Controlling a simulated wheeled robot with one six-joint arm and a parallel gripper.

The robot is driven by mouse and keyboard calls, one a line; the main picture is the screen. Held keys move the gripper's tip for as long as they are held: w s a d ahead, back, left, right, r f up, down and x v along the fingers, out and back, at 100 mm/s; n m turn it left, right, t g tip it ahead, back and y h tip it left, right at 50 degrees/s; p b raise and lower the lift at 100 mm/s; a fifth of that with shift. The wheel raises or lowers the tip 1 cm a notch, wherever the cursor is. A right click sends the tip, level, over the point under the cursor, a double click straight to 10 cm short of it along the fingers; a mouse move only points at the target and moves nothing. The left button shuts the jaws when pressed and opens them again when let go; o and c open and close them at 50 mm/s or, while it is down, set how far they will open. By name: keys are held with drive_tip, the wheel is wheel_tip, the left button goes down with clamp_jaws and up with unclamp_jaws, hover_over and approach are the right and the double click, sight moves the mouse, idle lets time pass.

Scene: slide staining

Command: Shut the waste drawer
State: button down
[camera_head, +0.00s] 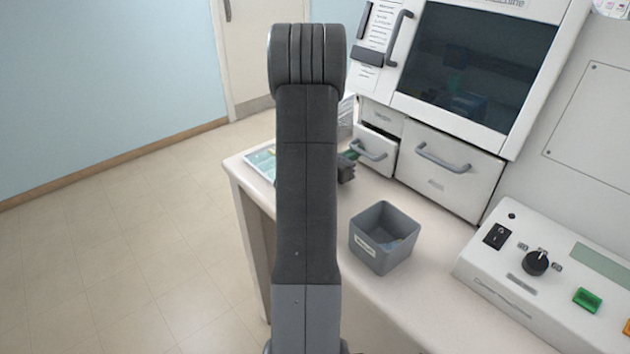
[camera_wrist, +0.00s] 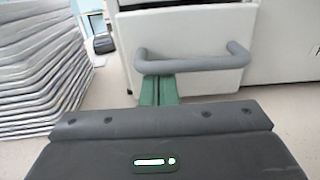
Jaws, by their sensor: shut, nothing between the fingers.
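The waste drawer (camera_head: 377,151) is the small white drawer at the left of the machine's base. Its front stands a little forward of the panel above it. In the wrist view the white drawer front (camera_wrist: 190,40) fills the upper middle, with a grey bar handle (camera_wrist: 195,65) across it. My gripper (camera_head: 353,154) is just left of the drawer front in the head view, partly hidden by my arm. In the wrist view its green fingers (camera_wrist: 158,88) are together and empty, their tips at the left part of the handle. Whether they touch it is unclear.
A wider drawer (camera_head: 447,176) with its own handle is to the right. A grey open bin (camera_head: 383,238) stands on the bench in front. A control panel (camera_head: 550,275) is at the right. A stack of grey trays (camera_wrist: 40,65) is at the left in the wrist view.

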drive_tip(key=shift+x, duration=0.8)
drive_tip(key=shift+r, duration=0.25)
drive_tip(key=shift+s+a+b, duration=0.25)
drive_tip(key=shift+a+b, duration=0.1)
drive_tip(key=shift+a, duration=0.05)
drive_tip(key=v, duration=0.4)
drive_tip(key=b+v, duration=0.1)
drive_tip(key=v, duration=0.3)
drive_tip(key=b+v, duration=0.1)
drive_tip(key=v, duration=0.4)
drive_tip(key=shift+s+f, duration=0.1)
drive_tip(key=shift+f, duration=0.15)
drive_tip(key=shift+d, duration=0.15)
drive_tip(key=p+x, duration=0.2)
drive_tip(key=x, duration=1.1)
drive_tip(key=shift+w, duration=0.25)
